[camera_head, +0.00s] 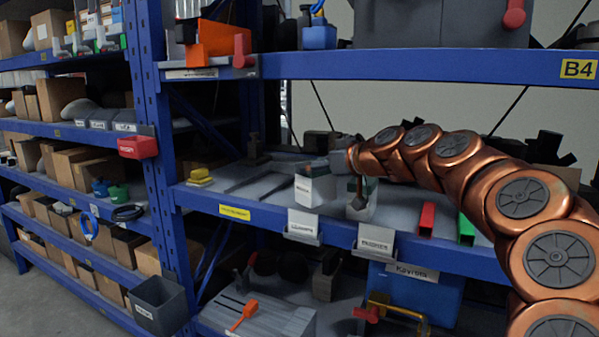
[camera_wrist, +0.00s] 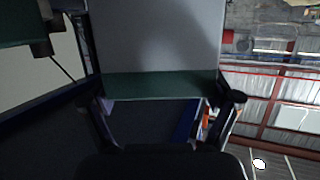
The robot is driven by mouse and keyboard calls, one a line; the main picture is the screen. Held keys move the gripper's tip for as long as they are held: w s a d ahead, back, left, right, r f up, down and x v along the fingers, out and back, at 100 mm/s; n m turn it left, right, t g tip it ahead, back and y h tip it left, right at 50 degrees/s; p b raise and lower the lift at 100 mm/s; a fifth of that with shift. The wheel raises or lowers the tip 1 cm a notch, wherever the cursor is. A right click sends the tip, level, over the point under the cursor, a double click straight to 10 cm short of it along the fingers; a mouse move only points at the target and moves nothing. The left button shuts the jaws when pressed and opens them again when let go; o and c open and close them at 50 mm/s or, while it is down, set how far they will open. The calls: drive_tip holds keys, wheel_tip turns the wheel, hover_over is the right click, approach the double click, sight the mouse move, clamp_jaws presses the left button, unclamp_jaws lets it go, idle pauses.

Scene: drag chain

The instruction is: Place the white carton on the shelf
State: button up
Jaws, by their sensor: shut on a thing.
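A white carton with a green band (camera_wrist: 155,40) fills the upper middle of the wrist view. My gripper (camera_wrist: 162,98) is shut on it, one finger at each side.
The upper shelf (camera_head: 430,66) spans above my gripper.

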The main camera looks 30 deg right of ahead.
drive_tip(key=shift+w+d+f+p, duration=0.45)
drive_tip(key=shift+w+f+p, duration=0.25)
drive_tip(key=shift+w, duration=1.05)
drive_tip(key=shift+w+d+f+p, duration=0.45)
drive_tip(key=shift+w+f+p, duration=0.3)
drive_tip(key=shift+w, duration=1)
drive_tip(key=shift+w+d+f+p, duration=0.5)
drive_tip(key=shift+w+f, duration=0.35)
drive_tip(key=shift+w, duration=0.9)
drive_tip(key=shift+f, duration=0.15)
drive_tip(key=o, duration=1.1)
drive_tip(key=shift+r, duration=0.2)
drive_tip(key=b+v, duration=0.3)
drive_tip(key=v, duration=0.9)
drive_tip(key=shift+b, duration=0.35)
